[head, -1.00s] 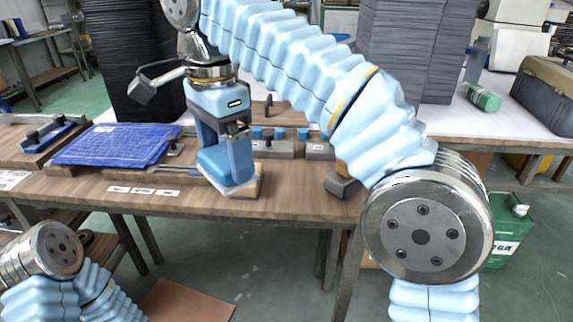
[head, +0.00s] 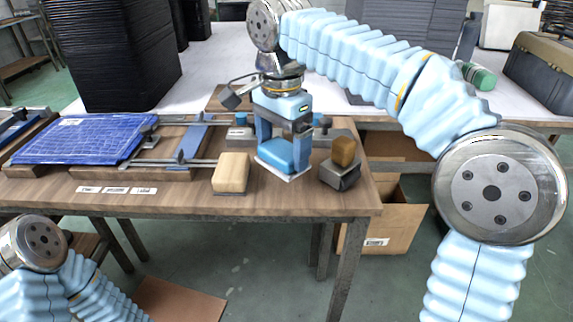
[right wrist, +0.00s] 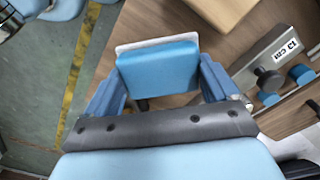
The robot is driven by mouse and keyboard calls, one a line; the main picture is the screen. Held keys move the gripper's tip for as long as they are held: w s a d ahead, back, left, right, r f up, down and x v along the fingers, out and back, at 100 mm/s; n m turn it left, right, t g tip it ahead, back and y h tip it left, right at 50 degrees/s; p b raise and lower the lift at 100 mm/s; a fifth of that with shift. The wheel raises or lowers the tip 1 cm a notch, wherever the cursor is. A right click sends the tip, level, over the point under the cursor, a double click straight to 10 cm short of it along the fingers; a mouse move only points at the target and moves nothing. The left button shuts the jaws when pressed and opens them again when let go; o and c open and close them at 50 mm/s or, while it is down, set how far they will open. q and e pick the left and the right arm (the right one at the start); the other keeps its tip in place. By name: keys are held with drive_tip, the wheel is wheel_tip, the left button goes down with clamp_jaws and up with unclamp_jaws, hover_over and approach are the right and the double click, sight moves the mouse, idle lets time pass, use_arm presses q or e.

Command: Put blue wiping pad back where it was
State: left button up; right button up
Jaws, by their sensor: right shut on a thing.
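The blue wiping pad (head: 284,154), a blue block on a thin white base, is between the fingers of my right gripper (head: 284,146). The gripper is shut on it, pointing down. In the right wrist view the pad (right wrist: 158,68) sits between both blue fingers (right wrist: 160,92), its white edge showing. The pad is just right of a pale wooden block (head: 231,173) and left of a grey block with a brown top (head: 341,168). I cannot tell how high it is above the table. Only part of my left arm shows at lower left; its gripper is out of view.
The wooden table (head: 200,203) has a blue gridded mat (head: 80,138) at left and a metal rail fixture (head: 180,162) behind the wooden block. A panel labelled "13 cm" (right wrist: 272,62) with knobs is near the gripper. A cardboard box (head: 390,220) stands below the right edge.

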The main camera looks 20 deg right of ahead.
sight(287, 147)
drive_tip(key=f, duration=0.1)
drive_tip(key=d+f, duration=0.1)
drive_tip(key=f, duration=0.1)
drive_tip(key=shift+w+f+b, duration=0.1)
drive_tip(key=shift+f+b, duration=0.15)
drive_tip(key=shift+b, duration=0.15)
drive_tip(key=shift+f, duration=0.3)
drive_tip(key=shift+f, duration=0.1)
drive_tip(key=o, duration=0.7)
drive_tip(key=shift+a, duration=0.1)
wheel_tip(287, 147, up, 12)
drive_tip(key=p, duration=0.3)
drive_tip(key=shift+f, duration=0.25)
drive_tip(key=shift+r, duration=0.4)
